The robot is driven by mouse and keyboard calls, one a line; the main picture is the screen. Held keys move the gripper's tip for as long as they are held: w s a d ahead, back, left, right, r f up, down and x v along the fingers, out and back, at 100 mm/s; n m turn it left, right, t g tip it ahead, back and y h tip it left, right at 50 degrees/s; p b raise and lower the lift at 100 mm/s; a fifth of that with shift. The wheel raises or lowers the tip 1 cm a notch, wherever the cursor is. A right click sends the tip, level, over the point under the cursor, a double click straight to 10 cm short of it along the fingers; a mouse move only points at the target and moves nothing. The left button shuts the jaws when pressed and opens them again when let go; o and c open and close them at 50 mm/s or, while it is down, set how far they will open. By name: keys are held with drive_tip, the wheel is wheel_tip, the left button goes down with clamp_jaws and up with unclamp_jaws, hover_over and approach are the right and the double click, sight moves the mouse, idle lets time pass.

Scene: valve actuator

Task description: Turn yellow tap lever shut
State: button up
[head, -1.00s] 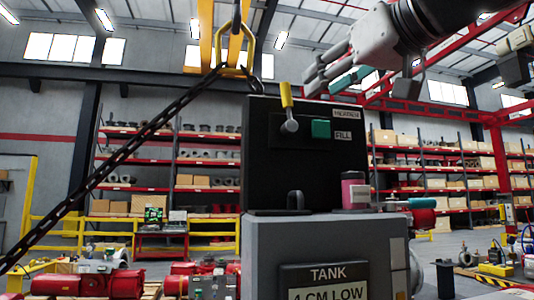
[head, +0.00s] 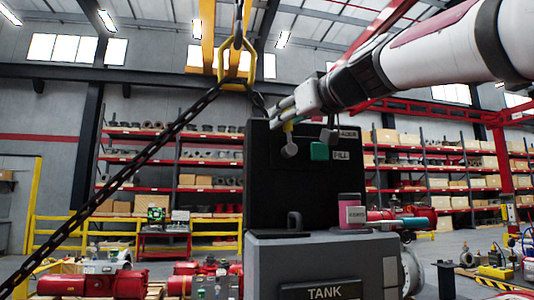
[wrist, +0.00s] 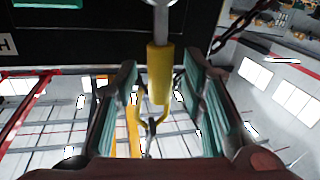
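The yellow tap lever (head: 288,127) points up from its grey pivot (head: 290,150) on the front of the black panel box (head: 262,185). My gripper (head: 283,112) is at the lever's upper part and partly hides it in the head view. In the wrist view, the yellow lever (wrist: 158,72) lies between the teal pads of my gripper (wrist: 160,80). The fingers are open, with a gap visible on each side of the lever.
A teal square (head: 320,151) and a FILL label sit right of the lever. A pink can (head: 350,207) stands on the grey tank unit (head: 262,265). A dark chain (head: 130,165) slants across the left. Shelves stand behind.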

drive_tip(key=shift+w+a, duration=0.3)
drive_tip(key=shift+w, duration=0.15)
clamp_jaws()
